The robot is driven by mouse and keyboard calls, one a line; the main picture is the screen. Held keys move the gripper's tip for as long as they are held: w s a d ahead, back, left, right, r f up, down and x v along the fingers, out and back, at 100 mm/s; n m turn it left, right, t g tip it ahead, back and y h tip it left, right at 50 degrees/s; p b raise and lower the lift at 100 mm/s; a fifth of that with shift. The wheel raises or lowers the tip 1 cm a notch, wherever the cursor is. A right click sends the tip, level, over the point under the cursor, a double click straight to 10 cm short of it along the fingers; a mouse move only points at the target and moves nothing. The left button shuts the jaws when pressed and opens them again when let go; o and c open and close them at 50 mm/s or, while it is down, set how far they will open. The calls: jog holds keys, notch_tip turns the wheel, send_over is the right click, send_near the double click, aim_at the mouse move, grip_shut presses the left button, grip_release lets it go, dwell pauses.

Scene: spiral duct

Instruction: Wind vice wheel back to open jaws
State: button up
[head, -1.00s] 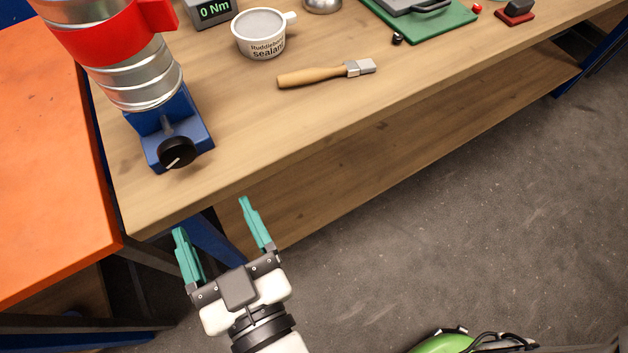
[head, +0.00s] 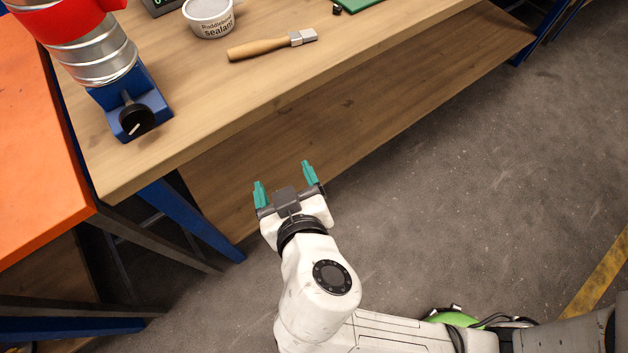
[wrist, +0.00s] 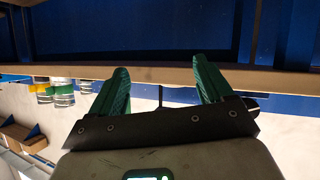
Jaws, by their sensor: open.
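The blue vice (head: 143,92) stands at the near left corner of the wooden bench. Its black wheel (head: 137,119) faces the front edge and bears a pale mark. A silver spiral duct (head: 95,55) with a red band sits in or above the vice; the jaws themselves are hidden. My gripper (head: 283,178) is open and empty, with teal fingers spread, in front of the bench and to the right of the wheel, well apart from it. Its fingers also show in the wrist view (wrist: 160,82), pointing toward the bench edge. The wheel is not recognisable in the wrist view.
A sealant tub (head: 209,20) and a wooden-handled brush (head: 270,46) lie on the bench (head: 200,110). A lower wooden shelf (head: 330,125) runs beneath it. An orange table (head: 35,170) adjoins at left. The grey floor (head: 480,190) at right is clear.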

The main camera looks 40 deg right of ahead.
jog(key=shift+s+d+f+g, duration=0.2)
jog(key=shift+d+f+g, duration=0.2)
jog(key=shift+d, duration=0.3)
jog(key=shift+s+d+f+g, duration=0.2)
jog(key=shift+d+f+g, duration=0.15)
jog(key=shift+d+f, duration=0.3)
jog(key=shift+s+d+f+g, duration=0.2)
jog(key=shift+d+f+g, duration=0.15)
jog(key=shift+d, duration=0.4)
